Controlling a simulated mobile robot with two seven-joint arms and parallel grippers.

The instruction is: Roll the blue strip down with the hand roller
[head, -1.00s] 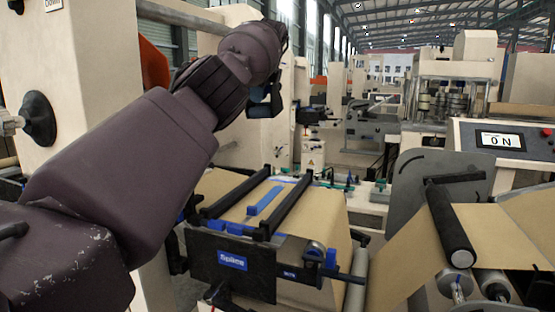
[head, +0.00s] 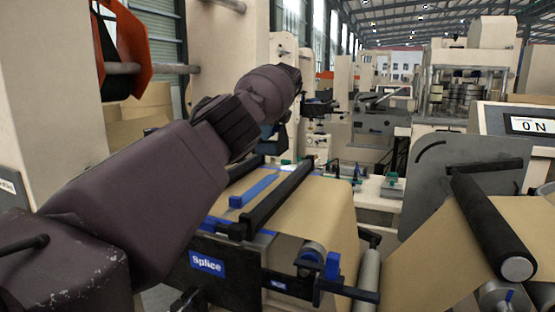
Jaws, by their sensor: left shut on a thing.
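The blue strip (head: 257,189) lies on the brown kraft web (head: 325,205) on the splice table, beside a long black bar (head: 278,198). My left arm comes in from the left, and its wrist hides the far left of the table. My left gripper (head: 272,134) is beyond the wrist, apart from the strip in the picture and mostly hidden. It is shut on a dark bluish thing, probably the hand roller, of which little shows. My right gripper is not in view.
The table's front has a black plate with a "Splice" label (head: 207,262) and a grey-and-blue fitting (head: 315,258). A black roller (head: 490,225) with kraft web is at right, beside a grey side plate (head: 430,190). A cream machine post (head: 50,110) stands at left.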

